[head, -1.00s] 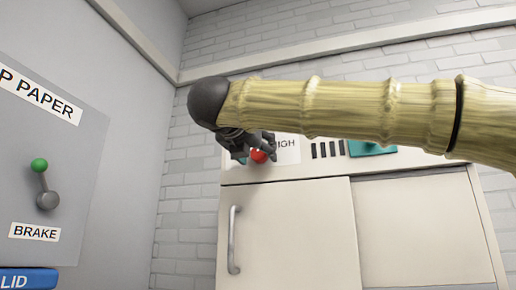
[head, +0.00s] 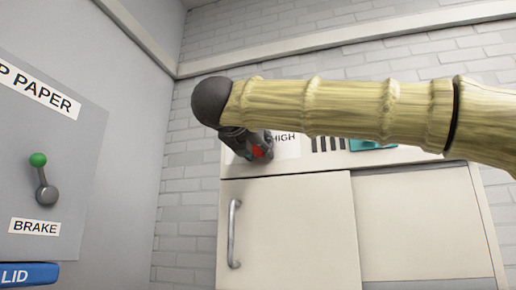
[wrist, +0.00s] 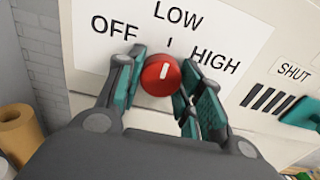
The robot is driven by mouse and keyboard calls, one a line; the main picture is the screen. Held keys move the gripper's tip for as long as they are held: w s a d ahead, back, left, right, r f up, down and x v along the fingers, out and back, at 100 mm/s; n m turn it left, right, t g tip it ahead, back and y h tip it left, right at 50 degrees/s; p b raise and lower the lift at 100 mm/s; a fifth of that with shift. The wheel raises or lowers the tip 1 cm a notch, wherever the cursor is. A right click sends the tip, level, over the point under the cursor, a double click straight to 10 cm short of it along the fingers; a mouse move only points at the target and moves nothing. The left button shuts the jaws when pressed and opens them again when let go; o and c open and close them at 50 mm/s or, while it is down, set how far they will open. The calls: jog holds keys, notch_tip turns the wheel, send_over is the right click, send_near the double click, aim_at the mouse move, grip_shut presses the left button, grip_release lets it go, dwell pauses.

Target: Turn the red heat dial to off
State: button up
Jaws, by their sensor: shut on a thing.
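The red heat dial (wrist: 161,76) is on a white label plate (wrist: 100,28) marked OFF at left, LOW at top and HIGH at right. Its white pointer line points up, close to the tick under LOW. My gripper (wrist: 158,85) has a finger on each side of the dial and is shut on it. In the head view my gripper (head: 251,146) is at the cabinet's upper left, with part of the red dial (head: 259,152) showing between the fingers. The OFF and LOW words are hidden there by my arm and gripper.
Right of the plate are black vent slots (wrist: 267,100) and a teal handle (wrist: 300,111) with a SHUT label (wrist: 294,70). A BRAKE lever with a green knob (head: 38,160) is on the left grey panel.

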jog(key=shift+n, duration=0.3)
jog(key=shift+d+n+p, duration=0.1)
jog(key=shift+n+p, duration=0.6)
jog(key=shift+n, duration=4.9)
jog(key=o, duration=1)
jog(key=shift+s, duration=0.1)
